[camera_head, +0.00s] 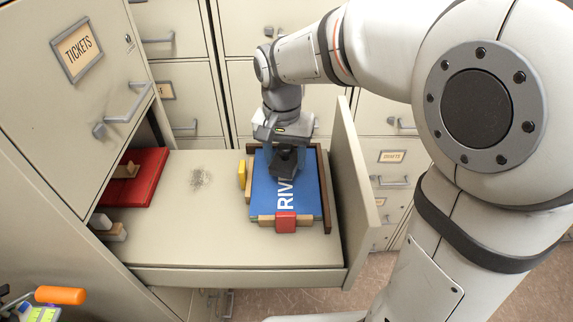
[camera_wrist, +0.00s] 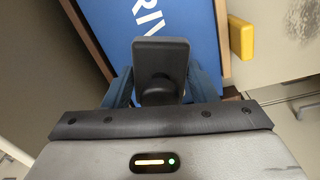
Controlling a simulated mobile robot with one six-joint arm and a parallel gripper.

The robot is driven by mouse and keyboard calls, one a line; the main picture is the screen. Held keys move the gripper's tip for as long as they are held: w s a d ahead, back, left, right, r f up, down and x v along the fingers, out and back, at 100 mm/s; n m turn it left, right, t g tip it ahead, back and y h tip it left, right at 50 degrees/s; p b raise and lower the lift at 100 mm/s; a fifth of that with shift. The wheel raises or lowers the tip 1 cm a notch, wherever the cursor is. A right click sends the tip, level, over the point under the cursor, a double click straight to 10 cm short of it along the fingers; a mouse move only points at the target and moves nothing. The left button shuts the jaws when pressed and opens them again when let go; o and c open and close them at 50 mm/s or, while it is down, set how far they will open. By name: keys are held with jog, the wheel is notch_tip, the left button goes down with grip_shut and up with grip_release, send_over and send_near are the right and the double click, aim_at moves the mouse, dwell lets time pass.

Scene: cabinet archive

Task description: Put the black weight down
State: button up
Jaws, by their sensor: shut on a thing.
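My gripper (camera_head: 284,150) is shut on the black weight (camera_head: 288,160), over the blue book (camera_head: 305,196) marked "RIV". In the wrist view the black weight (camera_wrist: 160,62) has a flat rectangular face and a rounded knob between my fingers (camera_wrist: 158,90). The blue book (camera_wrist: 205,25) lies just behind and below it. I cannot tell whether the weight touches the book. The book lies on a wooden tray (camera_head: 326,205) in the open drawer (camera_head: 190,235).
A yellow block (camera_head: 242,173) and a red block (camera_head: 286,222) sit at the tray's edges. A red book (camera_head: 146,185) and small blocks (camera_head: 108,228) lie at the drawer's left, by the "TICKETS" cabinet (camera_head: 100,110). The drawer's middle is mostly clear. Its tall front panel (camera_head: 352,190) stands at the right.

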aim_at(285, 159)
jog(key=shift+f, duration=1.65)
jog(key=shift+s+f, duration=0.1)
jog(key=o, duration=1.3)
jog(key=shift+o, duration=0.2)
jog(key=r, duration=1.2)
jog(key=shift+a+r, duration=0.1)
jog(key=shift+a, duration=0.15)
